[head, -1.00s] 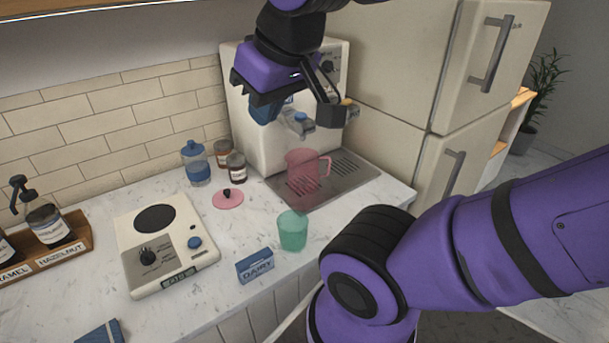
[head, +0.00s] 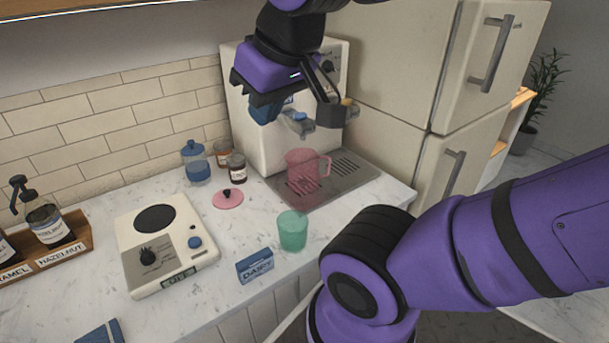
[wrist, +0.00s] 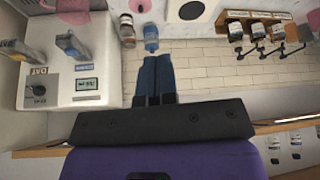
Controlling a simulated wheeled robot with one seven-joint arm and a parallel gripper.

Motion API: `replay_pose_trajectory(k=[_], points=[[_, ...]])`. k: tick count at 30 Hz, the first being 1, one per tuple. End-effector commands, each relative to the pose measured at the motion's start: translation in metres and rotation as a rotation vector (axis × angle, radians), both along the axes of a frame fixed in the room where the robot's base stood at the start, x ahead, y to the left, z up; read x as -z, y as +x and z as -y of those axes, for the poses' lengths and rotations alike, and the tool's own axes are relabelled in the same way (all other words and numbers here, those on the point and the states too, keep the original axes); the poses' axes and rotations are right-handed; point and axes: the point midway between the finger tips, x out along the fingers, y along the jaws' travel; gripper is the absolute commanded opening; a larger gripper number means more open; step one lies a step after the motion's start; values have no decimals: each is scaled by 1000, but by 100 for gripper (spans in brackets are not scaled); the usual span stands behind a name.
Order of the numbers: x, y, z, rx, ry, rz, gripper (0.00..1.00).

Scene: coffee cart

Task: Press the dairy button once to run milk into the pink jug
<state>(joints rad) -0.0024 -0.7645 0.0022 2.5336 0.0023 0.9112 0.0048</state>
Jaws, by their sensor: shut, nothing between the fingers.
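The coffee machine (head: 258,140) stands against the back wall. The pink jug (head: 303,180), see-through, stands upright on its drip tray (head: 350,172), below the spouts. A spout with a blue button (head: 300,117) sticks out of the machine's front; a blue label beside it is partly hidden and unreadable. In the wrist view this blue-topped spout (wrist: 72,45) lies left of my fingers. My gripper (head: 262,112) is shut and empty, its blue fingers together, in front of the machine and left of the blue button. The closed fingers (wrist: 157,58) show apart from the button in the wrist view.
A second spout has a yellow button (head: 346,102). The fridge (head: 430,100) stands right.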

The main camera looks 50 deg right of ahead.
Motion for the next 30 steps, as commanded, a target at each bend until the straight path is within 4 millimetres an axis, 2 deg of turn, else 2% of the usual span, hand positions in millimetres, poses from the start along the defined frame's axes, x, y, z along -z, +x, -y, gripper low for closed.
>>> replay_pose_trajectory(k=[8,14,23,30], points=[[0,0,0,2,2,-1,0],[-1,14,4,90,64,-34,0],[-3,65,30,424,312,-129,0],[0,109,70,710,539,-181,0]])
